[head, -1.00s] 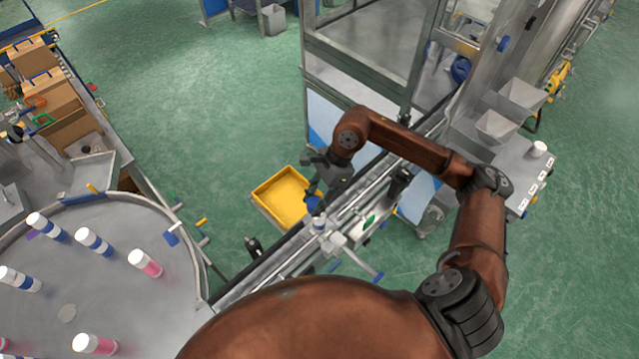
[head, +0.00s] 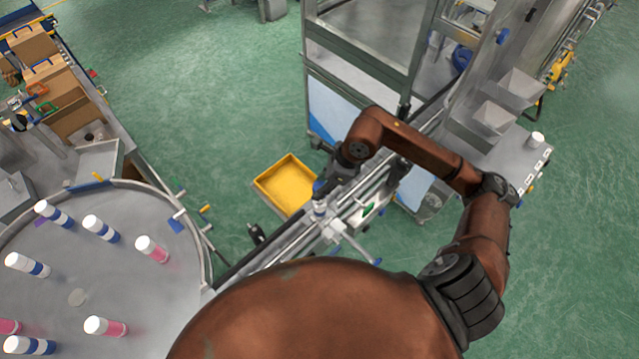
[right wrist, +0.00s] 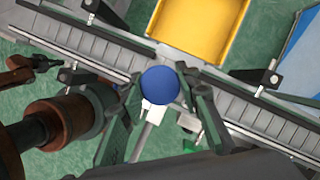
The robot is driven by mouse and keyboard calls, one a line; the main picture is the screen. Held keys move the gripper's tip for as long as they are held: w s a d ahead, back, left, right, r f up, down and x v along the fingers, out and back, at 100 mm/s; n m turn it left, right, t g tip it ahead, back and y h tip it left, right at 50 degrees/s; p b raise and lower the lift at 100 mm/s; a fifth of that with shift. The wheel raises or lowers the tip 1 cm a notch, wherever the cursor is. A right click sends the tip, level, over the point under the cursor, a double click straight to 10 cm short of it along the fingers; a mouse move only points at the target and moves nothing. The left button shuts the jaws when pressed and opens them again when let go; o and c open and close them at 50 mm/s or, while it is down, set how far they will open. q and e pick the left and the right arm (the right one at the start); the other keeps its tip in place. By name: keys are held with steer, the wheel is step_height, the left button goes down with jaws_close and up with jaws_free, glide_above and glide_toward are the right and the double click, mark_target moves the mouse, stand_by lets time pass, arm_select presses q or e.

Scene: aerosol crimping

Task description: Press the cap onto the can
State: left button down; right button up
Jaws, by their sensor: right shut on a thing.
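The blue cap (right wrist: 160,85) shows as a round disc from above in the right wrist view, between the fingertips of my right gripper (right wrist: 165,94). My right gripper is shut on it, over the conveyor. In the head view the right gripper (head: 325,184) and a bit of blue are small and partly hidden by my arm. A small pale can-like body (head: 319,208) stands on the conveyor just below the blue. I cannot tell whether cap and can touch; the cap hides what lies beneath it in the wrist view.
The conveyor (head: 268,262) with rails and clamp fittings runs diagonally below the gripper. A yellow bin (head: 268,184) stands beside it. A round table (head: 150,262) at left carries several white-capped bottles. A machine frame (head: 365,62) rises behind; green floor lies open around.

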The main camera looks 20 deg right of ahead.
mark_target(320, 208)
steer(key=shift+f, duration=0.6)
step_height(320, 208, down, 3)
steer(key=b, duration=0.4)
steer(key=shift+f, duration=0.2)
steer(key=shift+b, duration=1)
stand_by(1.0)
stand_by(0.4)
steer(key=o, duration=0.8)
steer(key=shift+o, duration=0.5)
steer(key=o, duration=0.5)
steer(key=shift+c, duration=0.2)
